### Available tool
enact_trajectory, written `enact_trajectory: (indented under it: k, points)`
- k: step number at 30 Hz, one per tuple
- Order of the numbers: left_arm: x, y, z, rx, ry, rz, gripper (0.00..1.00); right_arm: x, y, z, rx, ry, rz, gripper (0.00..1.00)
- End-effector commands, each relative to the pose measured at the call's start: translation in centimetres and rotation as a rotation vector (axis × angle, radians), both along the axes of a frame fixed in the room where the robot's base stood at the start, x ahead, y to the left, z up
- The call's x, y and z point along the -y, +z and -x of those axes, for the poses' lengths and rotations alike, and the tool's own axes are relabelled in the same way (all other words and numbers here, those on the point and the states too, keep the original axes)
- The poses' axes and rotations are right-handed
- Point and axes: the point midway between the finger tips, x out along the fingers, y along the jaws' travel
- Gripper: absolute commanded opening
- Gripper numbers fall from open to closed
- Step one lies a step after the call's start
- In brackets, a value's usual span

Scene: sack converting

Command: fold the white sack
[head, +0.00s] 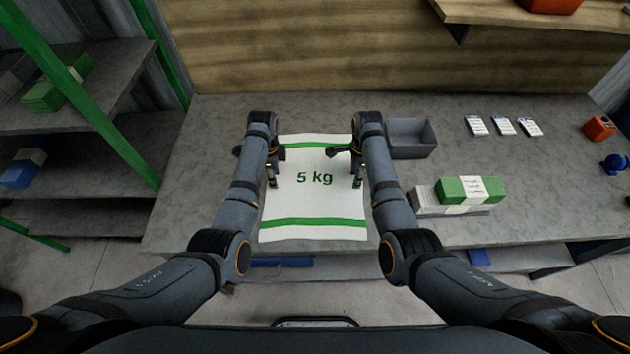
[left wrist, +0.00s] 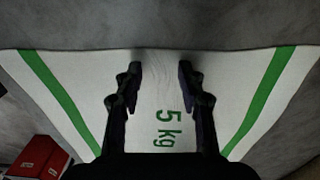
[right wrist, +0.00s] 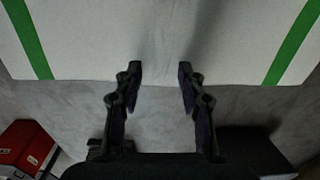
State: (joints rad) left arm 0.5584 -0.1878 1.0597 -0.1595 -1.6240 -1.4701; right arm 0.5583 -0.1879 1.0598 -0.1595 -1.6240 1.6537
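The white sack (head: 314,205) lies flat and spread out on the grey table, with a green stripe near its far and near ends and "5 kg" printed in the middle. It also shows in the left wrist view (left wrist: 225,85) and the right wrist view (right wrist: 90,50). My left gripper (left wrist: 160,75) is open and empty over the sack, near its left edge. My right gripper (right wrist: 160,70) is open and empty at the sack's right edge. Whether the fingertips touch the sack cannot be told. My arms hide parts of its sides in the head view.
A grey bin (head: 412,138) stands right of the sack. Green and white bundles (head: 470,190) lie nearer on the right. Several cards (head: 503,126), an orange item (head: 599,127) and a blue item (head: 614,163) lie further right. Green-framed shelves (head: 75,130) stand at the left.

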Motion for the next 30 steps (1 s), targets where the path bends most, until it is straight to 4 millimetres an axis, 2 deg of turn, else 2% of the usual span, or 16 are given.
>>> enact_trajectory:
  k: [2, 16, 30]
  points:
    - [0.00, -0.07, 0.07, -0.002, 0.000, 0.000, 0.31, 0.00, -0.08, 0.07, -0.002, 0.000, 0.000, 0.31]
    - [0.00, -0.25, 0.10, -0.003, 0.000, 0.000, 0.00, 0.01, -0.24, 0.11, -0.003, 0.000, 0.000, 0.00]
    - [-0.02, -0.28, 0.11, -0.003, 0.000, -0.001, 0.00, 0.01, -0.32, 0.15, -0.004, 0.000, 0.000, 0.00]
